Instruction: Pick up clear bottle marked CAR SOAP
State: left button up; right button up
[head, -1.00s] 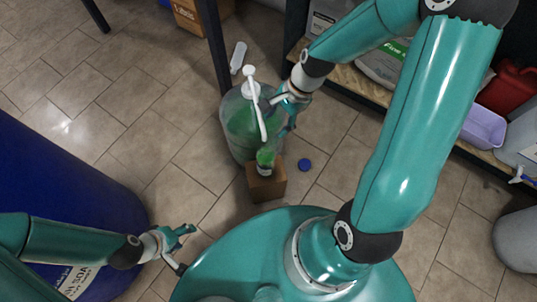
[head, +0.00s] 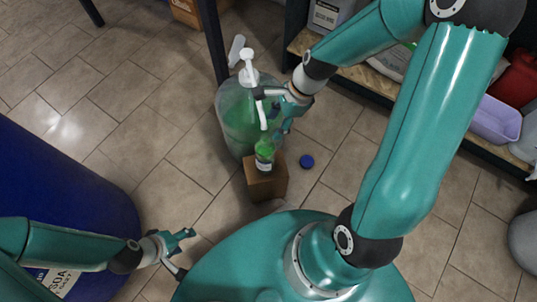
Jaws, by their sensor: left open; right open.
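A small clear bottle with green liquid and a pale label (head: 264,157) stands upright on a small brown box (head: 266,184). The lettering on its label is too small to read. Behind it stands a large clear jug of green liquid (head: 233,118) with a white pump (head: 248,68), whose spout hangs down toward the small bottle. My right gripper (head: 270,115) is open beside the pump spout, above the small bottle and in front of the jug's right side; contact with the spout cannot be told. My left gripper (head: 187,254) is open and empty at lower left, well away from the bottle.
A blue cap (head: 307,161) lies on the tiled floor right of the box. A big blue drum (head: 60,190) with a partly visible label fills the left. A shelf (head: 362,86) with containers stands at upper right. A dark post (head: 213,45) rises behind the jug.

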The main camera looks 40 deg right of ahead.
jog(key=b+x, duration=0.1)
jog(key=x, duration=0.1)
jog(key=b+x, duration=0.1)
jog(key=x, duration=0.2)
jog(key=shift+a+f+b, duration=0.15)
jog(key=shift+a+b, duration=0.15)
jog(key=shift+a, duration=0.15)
grip_shut()
